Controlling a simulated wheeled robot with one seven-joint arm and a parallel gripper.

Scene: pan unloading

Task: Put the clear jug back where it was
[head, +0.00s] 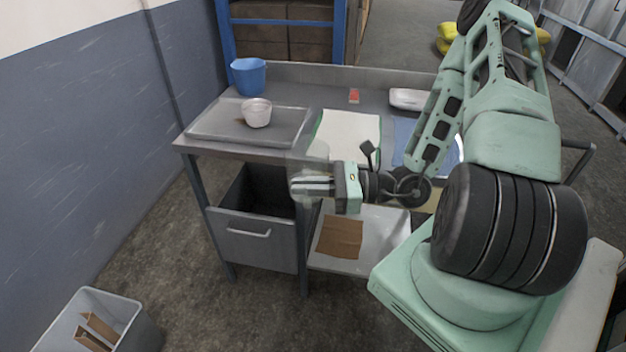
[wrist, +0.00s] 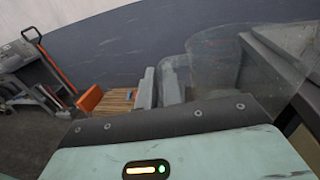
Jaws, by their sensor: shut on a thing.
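The clear jug (head: 310,152) is see-through and hard to make out. It is at my gripper's fingers, in front of the workbench's front edge and above the level of the open drawer. My gripper (head: 300,186) points left and is shut on the jug. In the wrist view the jug (wrist: 222,62) shows as a faint, transparent, tilted shape beyond the fingers (wrist: 158,88). Which part of the jug the fingers grip is not clear. The workbench (head: 290,84) has a grey tray (head: 208,122), a white sheet with a green edge (head: 350,132) and a blue mat (head: 404,135) on top.
A white cup (head: 257,113) stands on the grey tray. A blue bucket (head: 248,77) is at the back left; a small red item (head: 354,96) and a white dish (head: 408,98) lie farther right. The drawer (head: 252,240) is open below. A grey bin (head: 135,322) stands on the floor.

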